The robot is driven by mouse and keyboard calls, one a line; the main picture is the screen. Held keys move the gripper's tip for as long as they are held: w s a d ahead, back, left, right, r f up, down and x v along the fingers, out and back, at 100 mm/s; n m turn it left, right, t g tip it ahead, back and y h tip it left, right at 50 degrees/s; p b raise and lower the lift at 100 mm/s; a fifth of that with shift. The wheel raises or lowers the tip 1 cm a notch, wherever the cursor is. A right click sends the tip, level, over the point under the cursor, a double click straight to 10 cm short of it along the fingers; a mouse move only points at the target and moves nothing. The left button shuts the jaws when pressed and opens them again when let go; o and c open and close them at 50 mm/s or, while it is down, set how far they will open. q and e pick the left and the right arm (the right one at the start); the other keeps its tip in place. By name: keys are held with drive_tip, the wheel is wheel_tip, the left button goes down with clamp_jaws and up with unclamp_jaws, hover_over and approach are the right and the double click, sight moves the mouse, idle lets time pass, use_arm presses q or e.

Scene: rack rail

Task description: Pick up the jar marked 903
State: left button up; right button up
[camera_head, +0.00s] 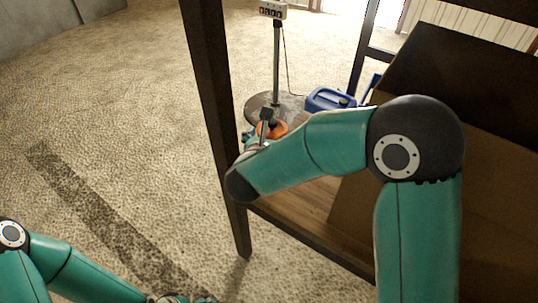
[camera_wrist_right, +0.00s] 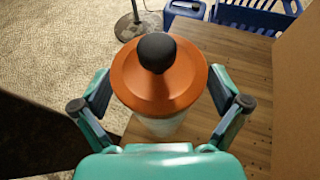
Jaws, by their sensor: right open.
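A jar with a wide orange lid and a black knob (camera_wrist_right: 160,80) fills the middle of the right wrist view; its pale body shows below the lid. No number is readable on it. In the head view only a bit of its orange lid (camera_head: 277,130) shows past my right arm. My right gripper (camera_wrist_right: 160,92) is open, with one finger on each side of the jar. In the head view the right gripper (camera_head: 257,128) is small and partly hidden. My left arm is at the bottom left, its end (camera_head: 180,299) cut by the frame edge.
The jar stands on a wooden shelf (camera_head: 300,212) with dark posts (camera_head: 215,90). A blue canister (camera_head: 329,99) and a blue crate (camera_wrist_right: 258,16) are behind it. A cardboard panel (camera_wrist_right: 298,90) stands at the right. A pole on a round base (camera_head: 277,60) stands beyond, on carpet.

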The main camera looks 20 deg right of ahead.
clamp_jaws()
idle(0.5)
drive_tip(key=shift+r, duration=0.15)
